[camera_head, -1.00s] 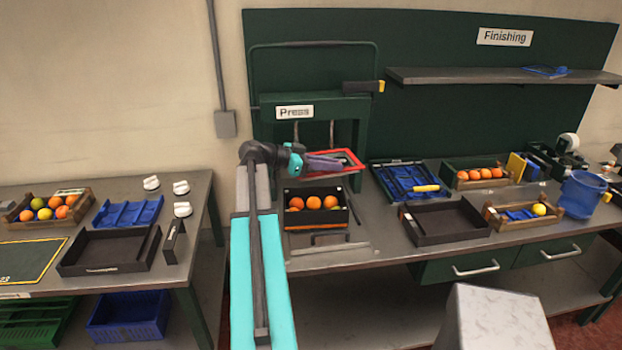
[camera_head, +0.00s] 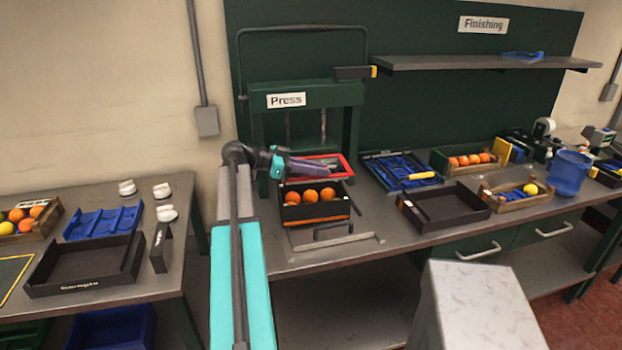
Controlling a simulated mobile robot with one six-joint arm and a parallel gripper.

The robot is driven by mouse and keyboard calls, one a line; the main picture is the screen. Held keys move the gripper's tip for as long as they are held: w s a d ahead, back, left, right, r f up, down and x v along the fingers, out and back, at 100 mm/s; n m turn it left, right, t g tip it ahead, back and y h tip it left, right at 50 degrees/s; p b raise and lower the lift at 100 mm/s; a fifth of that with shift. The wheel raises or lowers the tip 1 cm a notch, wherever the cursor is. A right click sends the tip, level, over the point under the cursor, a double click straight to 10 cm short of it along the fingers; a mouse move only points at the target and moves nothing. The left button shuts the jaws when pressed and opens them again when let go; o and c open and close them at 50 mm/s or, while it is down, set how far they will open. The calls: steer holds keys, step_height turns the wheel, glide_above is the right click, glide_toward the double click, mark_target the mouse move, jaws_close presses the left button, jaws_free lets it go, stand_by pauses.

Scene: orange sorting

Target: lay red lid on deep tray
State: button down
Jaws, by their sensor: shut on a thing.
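The red lid (camera_head: 347,164) is a red-rimmed panel at the press, just behind and above the dark tray of oranges. My gripper (camera_head: 324,167) reaches in from the left and is shut on the lid, hiding part of its left side and middle. The dark, high-walled tray (camera_head: 315,214) stands at the front of the press with several oranges (camera_head: 312,195) inside. Its top is open to view. It seems to be the deep tray. Whether the lid touches the tray's back edge cannot be told.
The green press frame (camera_head: 353,130) rises behind the lid. An empty dark tray (camera_head: 445,207) and a blue rack with a yellow-handled tool (camera_head: 403,170) are to the right. A metal handle bar (camera_head: 333,232) lies before the oranges.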

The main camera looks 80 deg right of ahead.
mark_target(313, 178)
steer(key=shift+w+f, duration=0.15)
steer(key=shift+f, duration=0.2)
stand_by(0.3)
steer(key=shift+f, duration=1.35)
steer(key=shift+f+b, duration=1.75)
steer(key=shift+f, duration=0.1)
steer(key=shift+r+b, duration=0.1)
steer(key=shift+b, duration=0.75)
steer(key=c, duration=1.6)
jaws_free()
steer(key=shift+w, duration=0.1)
steer(key=shift+c, duration=0.2)
steer(key=shift+r, duration=0.1)
steer(key=shift+r+p, duration=0.7)
steer(key=shift+r, duration=3.7)
